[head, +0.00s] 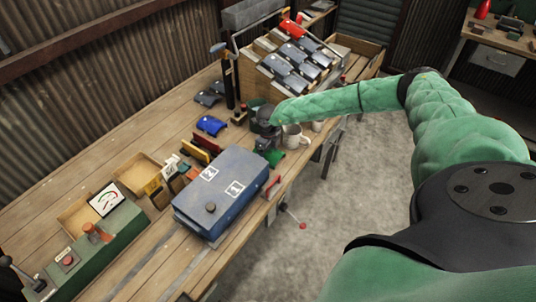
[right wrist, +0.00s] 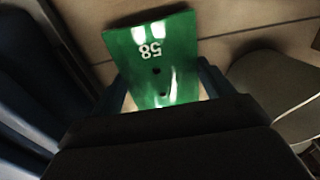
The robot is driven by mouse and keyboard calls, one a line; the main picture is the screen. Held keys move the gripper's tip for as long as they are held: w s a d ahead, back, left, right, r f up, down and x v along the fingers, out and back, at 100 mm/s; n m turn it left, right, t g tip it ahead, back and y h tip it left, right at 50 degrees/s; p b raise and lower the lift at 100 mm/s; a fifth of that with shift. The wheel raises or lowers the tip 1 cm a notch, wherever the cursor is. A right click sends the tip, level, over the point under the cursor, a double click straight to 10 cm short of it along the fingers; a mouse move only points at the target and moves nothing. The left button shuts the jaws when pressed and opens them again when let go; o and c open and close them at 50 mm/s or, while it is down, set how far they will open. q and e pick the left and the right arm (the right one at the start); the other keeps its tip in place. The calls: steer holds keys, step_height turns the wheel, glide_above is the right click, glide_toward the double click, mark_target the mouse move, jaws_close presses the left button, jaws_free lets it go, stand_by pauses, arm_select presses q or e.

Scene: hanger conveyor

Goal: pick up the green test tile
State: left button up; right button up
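The green test tile (head: 276,157) lies on the bench near its front edge, to the right of the blue-grey case and partly hidden by my right gripper. In the right wrist view the tile (right wrist: 152,62) shows a white "58" upside down, with two dark holes below it. My right gripper (head: 266,145) is down at the tile. In that wrist view its fingers (right wrist: 163,82) stand on either side of the tile, spread to about its width; firm contact is not clear. My left gripper is not in view.
A blue-grey case (head: 225,193) is close on the left. White mugs (head: 293,137) stand just right of the gripper. A blue tile (head: 211,125) lies behind, and a sloped rack (head: 290,62) of grey tiles stands at the back.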

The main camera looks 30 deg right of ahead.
steer(key=c, duration=0.4)
